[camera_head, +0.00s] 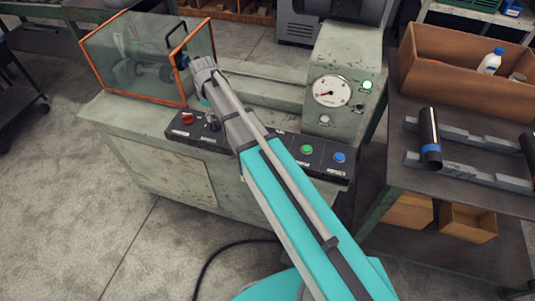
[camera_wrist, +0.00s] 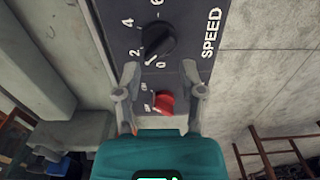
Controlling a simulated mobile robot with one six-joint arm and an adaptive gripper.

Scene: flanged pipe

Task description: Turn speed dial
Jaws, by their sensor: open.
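The speed dial (camera_wrist: 158,42) is a round black knob on a dark panel in the wrist view. White numbers 0, 2, 4 and 6 run around it, and SPEED is printed at its right. A pale mark near its lower left edge lies near the 0 and 2; its exact setting is hard to tell. My gripper (camera_wrist: 160,68) is open and empty, its two fingertips apart just below the dial in the picture. I cannot tell whether they touch the panel. In the head view my arm covers part of the control panel (camera_head: 265,145), and the fingers are hard to make out.
A red switch (camera_wrist: 163,103) lies between my fingers in the wrist view. In the head view the panel also has a red button (camera_head: 187,118), a green button (camera_head: 307,149) and a blue button (camera_head: 339,157). An orange-framed guard (camera_head: 147,57) stands at the left, a gauge (camera_head: 332,91) at the right.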

